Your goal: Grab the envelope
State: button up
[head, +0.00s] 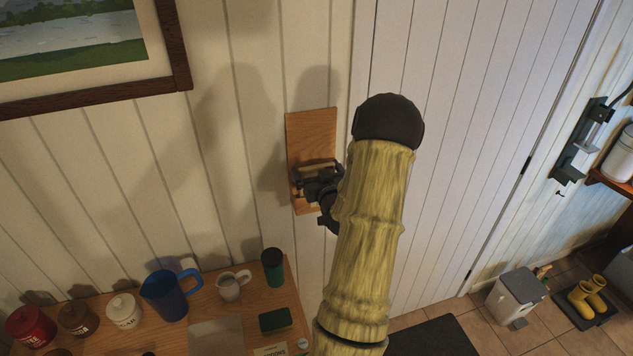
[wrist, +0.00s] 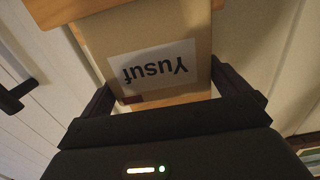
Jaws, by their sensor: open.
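The envelope (wrist: 195,45) is tan-brown with a white label reading "Yusuf", upside down in the wrist view. It sits against a wooden holder (wrist: 170,99), which is the wooden board (head: 310,130) on the wall in the head view. My gripper (wrist: 160,76) is open, with one dark finger on each side of the envelope's near end. I cannot tell whether either finger touches it. In the head view my gripper (head: 318,184) is in front of the board's lower half, and I cannot make out the envelope clearly there.
Below is a wooden counter (head: 255,305) with a blue pitcher (head: 165,297), canisters, a small cup (head: 230,287) and a green tumbler (head: 272,267). A framed picture (head: 90,100) hangs at upper left. A white panelled door (head: 470,150) is right of the board; its dark handle (wrist: 17,95) shows in the wrist view.

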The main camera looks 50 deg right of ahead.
dwell(0.5)
jog(key=c, duration=0.9)
jog(key=shift+o, duration=0.2)
jog(key=shift+s, duration=0.1)
notch_tip(320, 180, up, 28)
jog(key=b, duration=0.4)
